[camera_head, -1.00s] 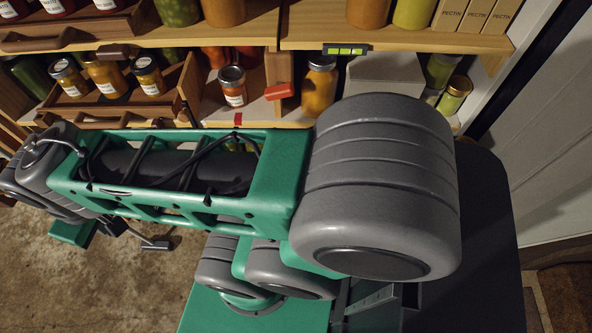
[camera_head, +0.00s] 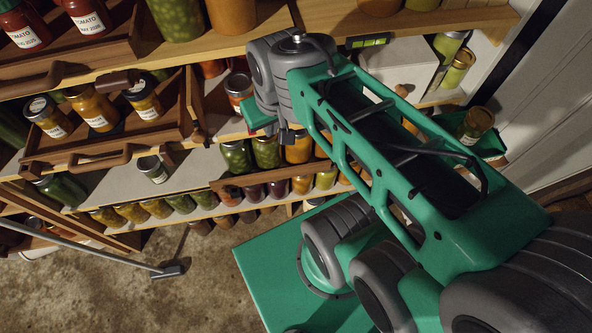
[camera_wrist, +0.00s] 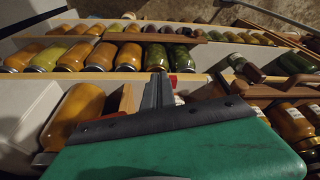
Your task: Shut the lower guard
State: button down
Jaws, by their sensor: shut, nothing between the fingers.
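A brown wooden rail (camera_head: 270,178) runs along the front of the lower shelf, between a row of green and orange jars and a row of darker jars. I take it for the lower guard, but cannot tell whether it is open or shut. It also shows in the wrist view (camera_wrist: 155,37). My gripper (camera_head: 288,137) is in front of the shelves, above the rail in the picture, close to the green jars. In the wrist view its dark fingers (camera_wrist: 158,92) are together and empty. They look apart from the rail. My wrist hides part of the middle shelf.
A wooden tray (camera_head: 125,150) with several labelled jars stands at left. A lone jar (camera_head: 152,169) sits on the pale shelf board. A green-yellow level (camera_head: 368,41) lies on the upper shelf edge. A long-handled tool (camera_head: 168,271) lies on the open floor.

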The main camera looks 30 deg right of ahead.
aim_at(223, 186)
jog(key=u, duration=0.8)
jog(key=k, duration=1.1)
jog(key=u, duration=1.6)
jog(key=i, duration=1)
jog(key=z, duration=1.1)
jog(key=i, duration=0.6)
jog(key=z, duration=0.7)
